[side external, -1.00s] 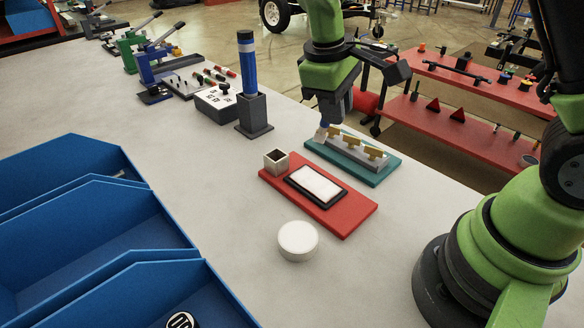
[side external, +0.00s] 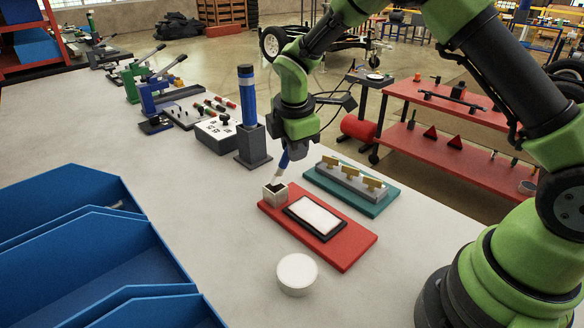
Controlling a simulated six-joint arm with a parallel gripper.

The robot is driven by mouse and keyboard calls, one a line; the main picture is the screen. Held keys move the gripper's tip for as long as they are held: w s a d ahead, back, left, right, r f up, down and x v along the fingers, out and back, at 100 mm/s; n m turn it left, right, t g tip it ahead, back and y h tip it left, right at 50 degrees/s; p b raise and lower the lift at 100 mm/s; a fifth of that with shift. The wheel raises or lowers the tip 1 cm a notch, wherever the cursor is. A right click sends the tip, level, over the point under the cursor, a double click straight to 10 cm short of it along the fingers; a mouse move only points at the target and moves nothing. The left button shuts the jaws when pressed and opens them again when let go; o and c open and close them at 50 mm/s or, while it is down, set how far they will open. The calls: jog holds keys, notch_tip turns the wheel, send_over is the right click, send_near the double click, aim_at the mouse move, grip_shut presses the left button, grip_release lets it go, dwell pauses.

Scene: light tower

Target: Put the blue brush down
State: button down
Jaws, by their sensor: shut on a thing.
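The blue brush (side external: 283,163) hangs from my gripper (side external: 287,150), with its pale tip pointing down. The tip is at the mouth of the small square metal cup (side external: 275,194); I cannot tell how far inside it is. The cup stands on the far left end of the red board (side external: 342,248). My gripper is shut on the brush's upper part, and its fingers are mostly hidden.
A black-framed white pad (side external: 315,216) lies on the red board. A teal board with brass pieces (side external: 351,184) is behind it. A white round jar (side external: 297,274) stands in front. The light tower (side external: 249,112) is at left, near my gripper.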

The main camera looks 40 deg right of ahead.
jog(key=x, duration=0.4)
jog(key=shift+s+a+f, duration=0.1)
jog(key=shift+s+a, duration=0.25)
jog(key=c, duration=1.1)
grip_release()
jog(key=v, duration=1.2)
jog(key=s+r+m+t+y, duration=0.2)
jog(key=s+r+m, duration=0.6)
jog(key=s+r, duration=0.2)
jog(key=s+m+t, duration=0.1)
jog(key=s+m, duration=0.2)
jog(key=s, duration=0.1)
jog(key=s+m+t+y, duration=0.1)
jog(key=s+m, duration=0.3)
jog(key=s+m+t+y, duration=0.1)
jog(key=s+m, duration=0.2)
jog(key=s, duration=0.1)
jog(key=shift+s+a+r, duration=0.35)
jog(key=shift+a+r, duration=0.05)
